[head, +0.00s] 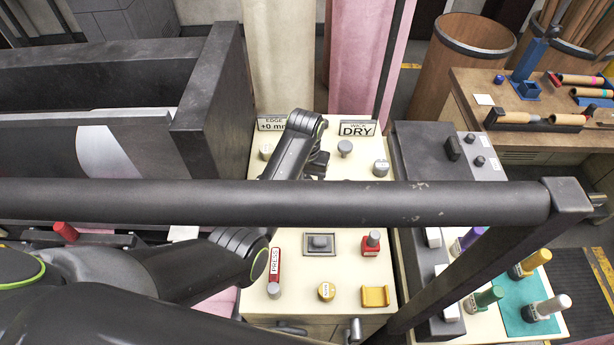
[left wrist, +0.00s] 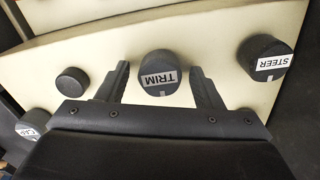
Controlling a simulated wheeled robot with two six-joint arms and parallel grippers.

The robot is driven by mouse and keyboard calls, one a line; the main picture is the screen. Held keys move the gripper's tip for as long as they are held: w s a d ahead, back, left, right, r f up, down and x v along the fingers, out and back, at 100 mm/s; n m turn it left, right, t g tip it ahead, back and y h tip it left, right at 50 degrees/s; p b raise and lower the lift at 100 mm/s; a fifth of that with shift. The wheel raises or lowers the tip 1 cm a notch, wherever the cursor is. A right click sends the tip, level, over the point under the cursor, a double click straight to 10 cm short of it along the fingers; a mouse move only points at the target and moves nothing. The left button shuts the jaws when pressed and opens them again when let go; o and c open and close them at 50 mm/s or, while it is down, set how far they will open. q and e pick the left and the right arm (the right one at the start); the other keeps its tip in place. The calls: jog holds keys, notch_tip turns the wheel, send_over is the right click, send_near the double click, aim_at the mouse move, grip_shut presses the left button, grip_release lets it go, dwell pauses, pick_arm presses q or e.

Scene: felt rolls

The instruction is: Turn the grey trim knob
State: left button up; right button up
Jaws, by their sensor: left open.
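The grey trim knob (left wrist: 158,72) shows in the left wrist view as a dark grey round knob with a white TRIM label, upside down in that picture. It stands on a cream panel (left wrist: 215,35). My left gripper (left wrist: 160,66) is open, with one finger on each side of the knob. A gap shows between each finger and the knob, and I cannot tell how deep the fingers reach. In the head view my left gripper (head: 318,163) is over the upper part of the cream panel (head: 345,215). I cannot make out the trim knob there. My right gripper is not in view.
A STEER knob (left wrist: 265,56) and a smaller plain knob (left wrist: 72,81) flank the trim knob. A thick dark bar (head: 270,202) crosses the head view in front of the panel.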

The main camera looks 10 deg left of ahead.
pick_arm(q)
jog(key=shift+s, duration=0.1)
jog(key=shift+c, duration=1)
jog(key=c, duration=0.8)
jog(key=shift+o, duration=0.2)
jog(key=shift+m, duration=0.3)
jog(key=shift+r+m, duration=0.1)
jog(key=shift+m, duration=2.5)
jog(key=o, duration=1)
jog(key=shift+c, duration=0.2)
